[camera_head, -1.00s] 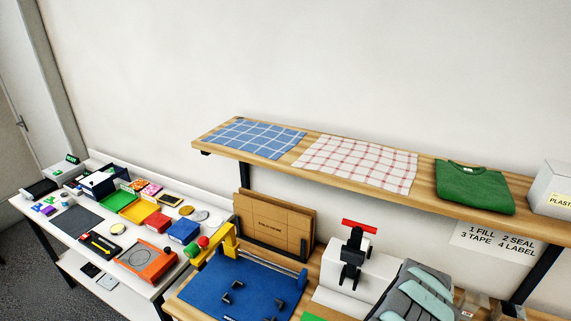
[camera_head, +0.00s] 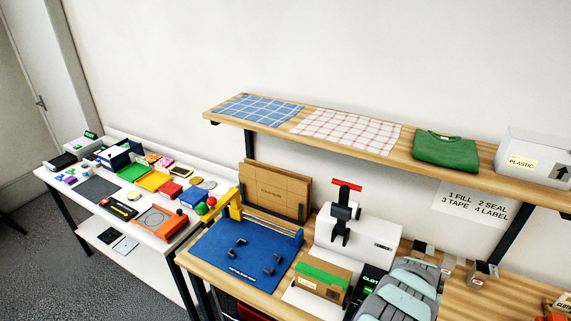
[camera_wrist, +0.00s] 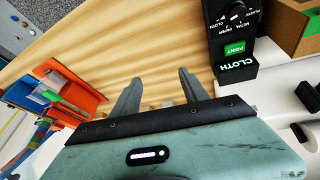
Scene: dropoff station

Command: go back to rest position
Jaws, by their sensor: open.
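In the wrist view, my gripper (camera_wrist: 158,88) has its two grey fingers spread apart, with nothing between them. They are over bare wooden bench top (camera_wrist: 150,45). The black label printer (camera_wrist: 232,35) with a green PRINT button and the word CLOTH is just right of the fingers. In the head view, my grey and teal arm (camera_head: 405,290) is at the lower right, in front of the white machine with a red-handled lever (camera_head: 345,212). The fingertips are hidden in the head view.
A cardboard box with a green top (camera_head: 322,281) stands left of my arm. A blue mat (camera_head: 240,255) lies further left. A shelf (camera_head: 480,160) with folded cloths and a grey PLASTIC bin (camera_head: 535,158) runs above. An orange tray (camera_wrist: 75,95) shows in the wrist view.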

